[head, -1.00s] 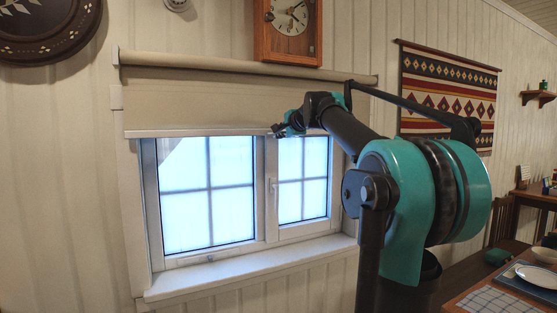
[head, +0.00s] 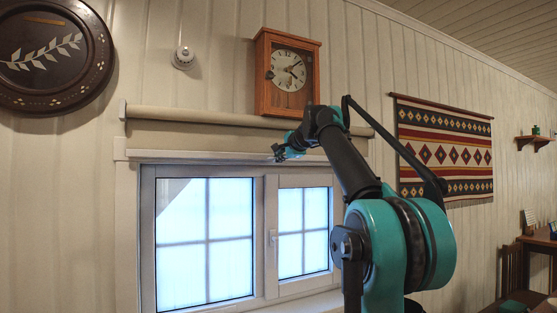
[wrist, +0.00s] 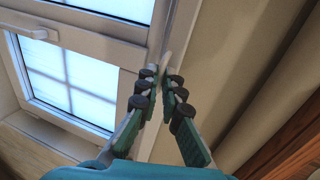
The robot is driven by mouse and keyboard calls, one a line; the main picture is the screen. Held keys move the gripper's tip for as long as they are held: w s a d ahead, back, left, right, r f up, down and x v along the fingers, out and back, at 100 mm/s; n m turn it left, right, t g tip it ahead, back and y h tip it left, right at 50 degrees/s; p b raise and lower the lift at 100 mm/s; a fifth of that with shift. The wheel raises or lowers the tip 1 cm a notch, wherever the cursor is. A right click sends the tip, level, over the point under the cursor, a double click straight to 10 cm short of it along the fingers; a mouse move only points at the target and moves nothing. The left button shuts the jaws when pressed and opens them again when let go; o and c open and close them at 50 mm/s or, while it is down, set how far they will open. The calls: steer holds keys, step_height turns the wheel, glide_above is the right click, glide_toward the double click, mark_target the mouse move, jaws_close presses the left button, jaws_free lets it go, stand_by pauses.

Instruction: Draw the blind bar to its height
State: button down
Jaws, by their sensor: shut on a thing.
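The blind bar (head: 200,155) is a pale horizontal strip along the lower edge of the beige blind fabric (head: 190,136). It hangs a short way below the roller (head: 205,117), near the top of the window frame, and looks about level. My gripper (head: 277,152) is at the bar, right of its middle. In the wrist view my gripper (wrist: 163,78) has its fingers shut on the pale bar (wrist: 183,28), with the fabric to the right. The exact contact is partly hidden by the finger pads.
The window (head: 205,235) with its handle (head: 273,238) is below the bar. A wooden clock (head: 290,75) hangs just above the roller, close to my wrist in the picture. A patterned wall hanging (head: 445,150) is to the right.

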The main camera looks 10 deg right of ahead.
steer(key=c, duration=1.7)
jaws_free()
steer(key=shift+r, duration=0.2)
steer(key=v, duration=1.2)
steer(key=shift+f, duration=0.1)
steer(key=s+a+f+n+g, duration=0.2)
steer(key=f+n+g, duration=0.15)
steer(key=f, duration=1.55)
steer(key=s+a+f+n+g, duration=0.2)
steer(key=f+n, duration=0.3)
steer(key=f, duration=1.4)
steer(key=s+d+f+n+g+h, duration=0.2)
steer(key=s+f, duration=1.1)
steer(key=f, duration=0.4)
steer(key=s+d+f+n+g+h, duration=0.2)
steer(key=s+f+n, duration=0.1)
steer(key=s+f, duration=1)
step_height(320, 180, down, 5)
steer(key=shift+s+d+f+n+h, duration=0.15)
steer(key=shift+s+d+n+h, duration=0.15)
steer(key=shift+s+n, duration=0.1)
